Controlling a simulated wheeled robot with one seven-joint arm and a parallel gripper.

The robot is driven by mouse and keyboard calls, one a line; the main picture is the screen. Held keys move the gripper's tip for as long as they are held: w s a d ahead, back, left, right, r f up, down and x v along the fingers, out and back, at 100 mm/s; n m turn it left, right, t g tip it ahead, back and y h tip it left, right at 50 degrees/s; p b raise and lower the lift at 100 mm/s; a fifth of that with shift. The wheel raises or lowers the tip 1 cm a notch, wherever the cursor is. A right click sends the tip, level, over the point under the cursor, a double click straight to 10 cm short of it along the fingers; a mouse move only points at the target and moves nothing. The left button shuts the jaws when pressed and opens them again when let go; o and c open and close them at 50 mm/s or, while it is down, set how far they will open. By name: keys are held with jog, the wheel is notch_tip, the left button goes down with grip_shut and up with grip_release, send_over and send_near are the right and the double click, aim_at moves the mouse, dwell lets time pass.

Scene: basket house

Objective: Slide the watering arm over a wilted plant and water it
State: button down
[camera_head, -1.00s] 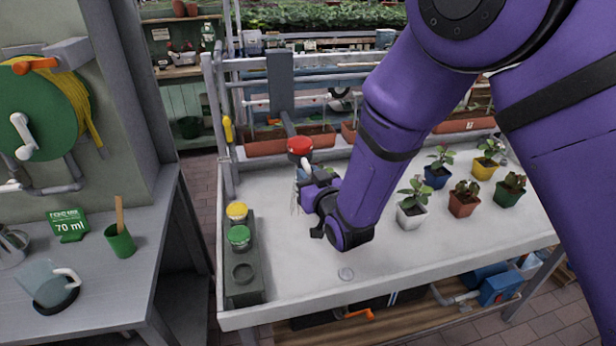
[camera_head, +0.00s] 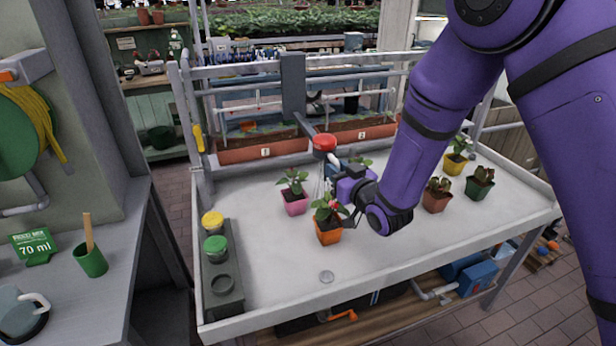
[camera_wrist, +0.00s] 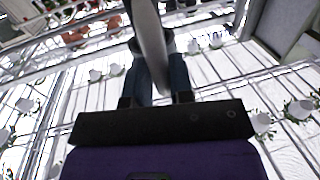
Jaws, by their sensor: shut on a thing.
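The watering arm (camera_head: 293,88) is a grey upright plate on the rail, with a bar reaching forward to a red-capped head (camera_head: 324,144). My gripper (camera_head: 338,172) is shut on the watering arm just below the head; the wrist view shows a grey bar (camera_wrist: 150,40) between its dark fingers. A plant in an orange pot (camera_head: 328,234) stands in front of and below the head. A plant in a pink pot (camera_head: 295,206) stands to its left. Another plant (camera_head: 361,163) is mostly hidden behind my gripper. Which plant is wilted is hard to tell.
Plants in brown (camera_head: 436,202), green (camera_head: 480,188) and yellow (camera_head: 455,164) pots stand right of my arm. A dark holder with yellow (camera_head: 212,222) and green (camera_head: 216,248) lidded jars lines the white table's left edge.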

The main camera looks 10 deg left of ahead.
jog(key=w+d, duration=0.8)
jog(key=d, duration=0.5)
jog(key=w+d, duration=0.8)
jog(key=d, duration=0.5)
jog(key=w+d, duration=0.8)
jog(key=d, duration=0.5)
jog(key=shift+d, duration=0.2)
jog(key=c, duration=1.1)
grip_release()
jog(key=v, duration=1)
jog(key=shift+s+d, duration=0.25)
jog(key=shift+s, duration=0.05)
